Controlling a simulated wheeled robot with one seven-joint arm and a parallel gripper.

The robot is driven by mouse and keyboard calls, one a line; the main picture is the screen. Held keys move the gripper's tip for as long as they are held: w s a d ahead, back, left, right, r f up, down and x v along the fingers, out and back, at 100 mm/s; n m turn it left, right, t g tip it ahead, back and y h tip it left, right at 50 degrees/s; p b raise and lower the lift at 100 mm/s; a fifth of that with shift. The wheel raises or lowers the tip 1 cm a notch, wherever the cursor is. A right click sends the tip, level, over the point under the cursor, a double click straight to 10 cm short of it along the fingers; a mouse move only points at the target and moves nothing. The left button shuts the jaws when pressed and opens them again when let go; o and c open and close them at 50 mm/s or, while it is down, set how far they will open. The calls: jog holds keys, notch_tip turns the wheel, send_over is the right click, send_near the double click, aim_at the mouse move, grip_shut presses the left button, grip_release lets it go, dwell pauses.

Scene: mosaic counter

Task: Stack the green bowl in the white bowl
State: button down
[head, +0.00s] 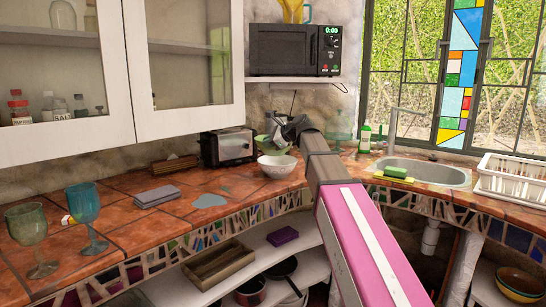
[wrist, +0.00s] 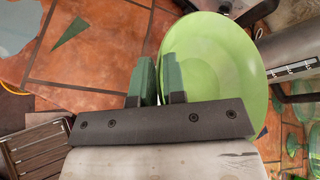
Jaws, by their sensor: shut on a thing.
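The white bowl (head: 276,167) stands upright on the tiled counter in the head view. My gripper (head: 286,128) is behind and above it, near the wall. In the wrist view my gripper (wrist: 160,75) is shut on the rim of the green bowl (wrist: 225,60), with one finger inside the bowl and one outside. In the head view the green bowl (head: 279,141) shows only in small part, tilted and partly hidden by my gripper, just above and behind the white bowl. The white bowl is not seen in the wrist view.
A toaster (head: 228,147) stands left of the white bowl. A grey cloth (head: 156,197) and two glass goblets (head: 86,215) are further left. A soap bottle (head: 365,138), a sponge (head: 395,172), the sink (head: 425,171) and a dish rack (head: 512,178) are to the right. The counter before the toaster is mostly clear.

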aim_at(272, 153)
jog(key=shift+w+d+f, duration=0.4)
jog(key=shift+w, duration=0.2)
jog(key=shift+w+d+f, duration=0.35)
jog(key=shift+w+f, duration=0.05)
jog(key=shift+w, duration=0.15)
jog(key=shift+f, duration=2.1)
jog(key=shift+f, duration=0.55)
jog(key=c, duration=1.2)
grip_release()
